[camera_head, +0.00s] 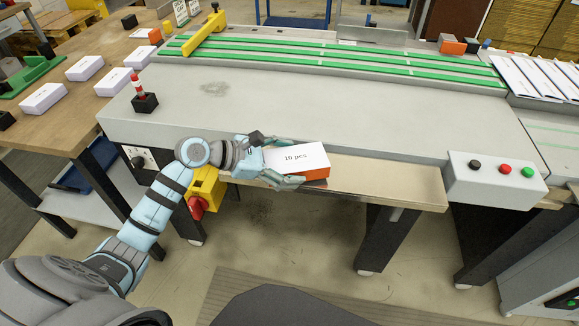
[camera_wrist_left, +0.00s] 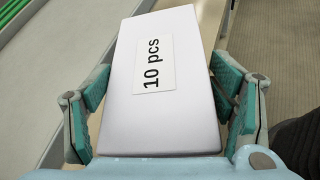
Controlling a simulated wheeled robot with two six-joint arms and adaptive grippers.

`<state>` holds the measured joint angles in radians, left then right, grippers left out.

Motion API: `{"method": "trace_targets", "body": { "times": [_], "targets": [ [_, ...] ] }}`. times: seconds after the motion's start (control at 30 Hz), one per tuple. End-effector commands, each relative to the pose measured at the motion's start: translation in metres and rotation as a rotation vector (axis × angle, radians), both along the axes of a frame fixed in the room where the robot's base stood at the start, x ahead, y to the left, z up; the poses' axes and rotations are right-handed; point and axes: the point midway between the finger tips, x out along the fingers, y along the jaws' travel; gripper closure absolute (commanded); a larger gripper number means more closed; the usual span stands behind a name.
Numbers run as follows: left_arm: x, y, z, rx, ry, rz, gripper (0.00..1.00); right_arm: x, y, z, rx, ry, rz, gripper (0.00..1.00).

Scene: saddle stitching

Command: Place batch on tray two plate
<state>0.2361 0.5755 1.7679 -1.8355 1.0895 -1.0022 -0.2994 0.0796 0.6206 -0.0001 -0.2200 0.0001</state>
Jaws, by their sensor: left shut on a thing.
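The batch (camera_head: 303,157) is a white block with a "10 pcs" label. My left gripper (camera_head: 285,164) is shut on it, with one finger on each long side. In the left wrist view the batch (camera_wrist_left: 165,105) lies lengthwise between the teal finger pads (camera_wrist_left: 160,95). It is over the machine's narrow beige front plate (camera_head: 390,186); I cannot tell whether it touches the plate. An orange piece (camera_head: 316,173) shows just under its right end. Which surface is the tray two plate is not clear. My right gripper is not in view.
More white blocks (camera_head: 43,98) lie on the wooden table (camera_head: 75,120) at the left. A red-topped switch (camera_head: 141,95) stands on the machine's left. A button box (camera_head: 497,179) is at the right. The front plate's right part is clear.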

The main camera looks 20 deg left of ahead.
Motion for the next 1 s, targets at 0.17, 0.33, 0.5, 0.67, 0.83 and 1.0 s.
{"method": "trace_targets", "body": {
  "times": [0.17, 0.33, 0.5, 0.67, 0.83, 1.0],
  "targets": [
    [0.000, 0.000, -0.013, 0.001, -0.003, -0.001, 0.85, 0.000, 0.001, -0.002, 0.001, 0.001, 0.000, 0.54],
    [0.000, 0.000, -0.013, 0.002, -0.001, -0.001, 0.13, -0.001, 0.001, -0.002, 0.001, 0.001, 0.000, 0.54],
    [0.000, 0.000, -0.012, 0.002, -0.001, 0.000, 0.03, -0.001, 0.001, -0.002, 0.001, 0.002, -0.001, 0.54],
    [0.000, 0.000, -0.012, 0.001, -0.002, 0.000, 0.03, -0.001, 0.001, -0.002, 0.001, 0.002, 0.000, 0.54],
    [-0.004, 0.005, -0.010, 0.004, -0.001, 0.001, 0.03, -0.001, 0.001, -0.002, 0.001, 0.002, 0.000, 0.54],
    [-0.023, 0.026, 0.002, 0.011, 0.001, 0.000, 0.03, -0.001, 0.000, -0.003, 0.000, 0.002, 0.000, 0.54]
  ]
}}
